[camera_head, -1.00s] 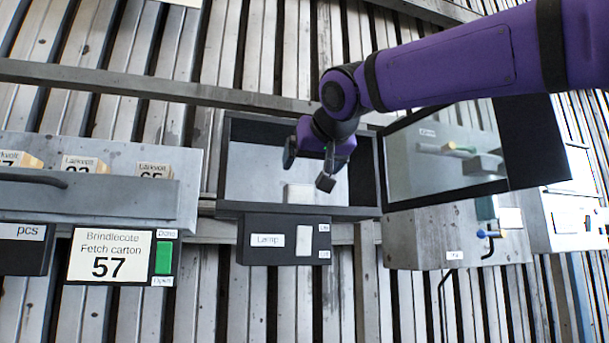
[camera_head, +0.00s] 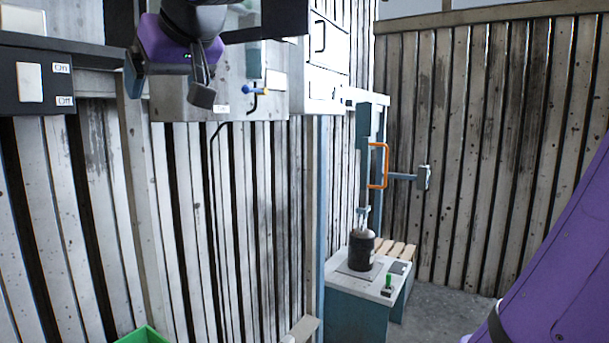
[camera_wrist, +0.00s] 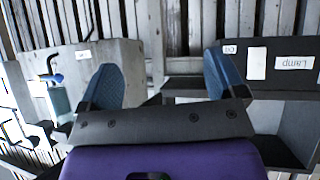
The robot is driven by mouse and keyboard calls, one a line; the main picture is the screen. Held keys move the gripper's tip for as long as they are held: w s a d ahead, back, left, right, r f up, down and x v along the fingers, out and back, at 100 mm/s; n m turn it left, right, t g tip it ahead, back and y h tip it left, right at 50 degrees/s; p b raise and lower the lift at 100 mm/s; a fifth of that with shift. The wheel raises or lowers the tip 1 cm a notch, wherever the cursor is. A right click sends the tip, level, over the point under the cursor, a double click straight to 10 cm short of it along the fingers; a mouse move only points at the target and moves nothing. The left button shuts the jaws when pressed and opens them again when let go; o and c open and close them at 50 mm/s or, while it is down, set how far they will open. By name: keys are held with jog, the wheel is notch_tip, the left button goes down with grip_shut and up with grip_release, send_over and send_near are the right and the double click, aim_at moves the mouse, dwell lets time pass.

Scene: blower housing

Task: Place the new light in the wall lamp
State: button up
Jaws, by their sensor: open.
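The wall lamp's dark switch panel (camera_head: 88,82), with a white rocker and On and Off labels, is at the upper left in the head view. In the wrist view the panel (camera_wrist: 286,82) is upside down at the right, with its "Lamp" label; part of the open box shows below it. My gripper (camera_head: 167,86) is right of the panel in the head view, in front of a grey metal box. In the wrist view my gripper (camera_wrist: 161,76) has its two blue-padded fingers wide apart with nothing between them. I cannot make out the new light in either current view.
The grey box (camera_head: 180,103) has a blue-handled lever (camera_head: 254,90) and a hanging cable. A green bin (camera_head: 145,336) shows at the bottom. A stand with an orange handle (camera_head: 385,166) and dark cylinder (camera_head: 361,250) is farther right. Floor (camera_head: 450,310) beside it is clear.

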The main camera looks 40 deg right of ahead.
jog(key=s+d+f+g, duration=0.1)
jog(key=s+d+f, duration=0.2)
jog(key=s+f, duration=0.2)
jog(key=s+d+f+m+g, duration=0.1)
jog(key=s+d+f, duration=0.3)
jog(key=f, duration=0.7)
jog(key=s+d+f+m+g, duration=0.1)
jog(key=s+d+f+g, duration=0.2)
jog(key=s+f, duration=0.5)
jog(key=shift+s+d+f+h, duration=0.3)
jog(key=shift+d+h, duration=0.1)
jog(key=shift+d, duration=0.35)
jog(key=shift+w, duration=0.1)
jog(key=shift+c, duration=0.5)
